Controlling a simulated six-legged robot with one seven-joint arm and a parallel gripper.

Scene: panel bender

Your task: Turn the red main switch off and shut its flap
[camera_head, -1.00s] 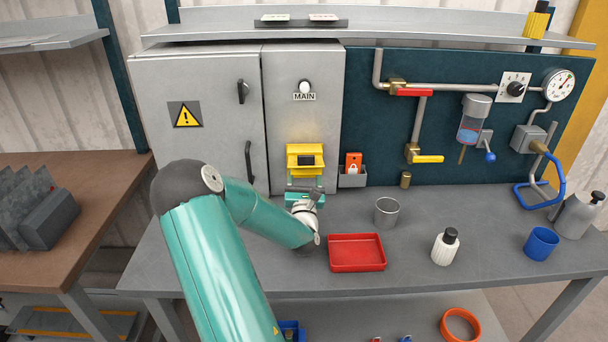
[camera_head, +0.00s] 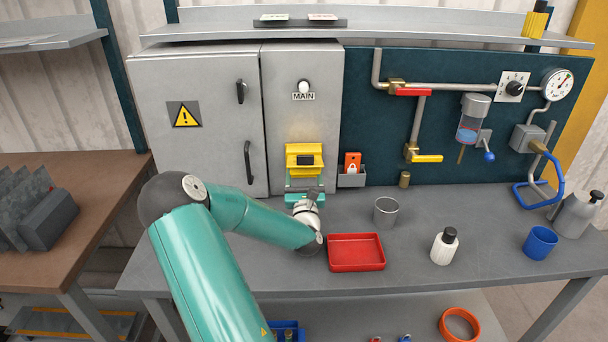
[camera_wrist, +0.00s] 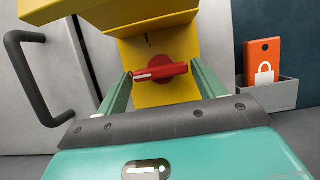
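The yellow main switch box (camera_head: 304,170) is on the narrow grey cabinet door, below the MAIN label. Its yellow flap (camera_wrist: 110,12) stands raised, sticking out above the switch. The red switch handle (camera_wrist: 160,73) shows in the wrist view, lying nearly level with a white mark on its left part. In the head view the handle is hidden. My gripper (camera_wrist: 160,78) is open in front of the box, one teal finger at each end of the handle, close to it. I cannot tell whether either finger touches. My gripper also shows below the box in the head view (camera_head: 304,187).
An orange padlock tag (camera_wrist: 263,62) stands in a grey holder (camera_wrist: 270,92) right of the box. A dark door handle (camera_wrist: 30,80) is to the left. A red tray (camera_head: 356,253) and a metal cup (camera_head: 386,211) stand on the bench, right of my arm.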

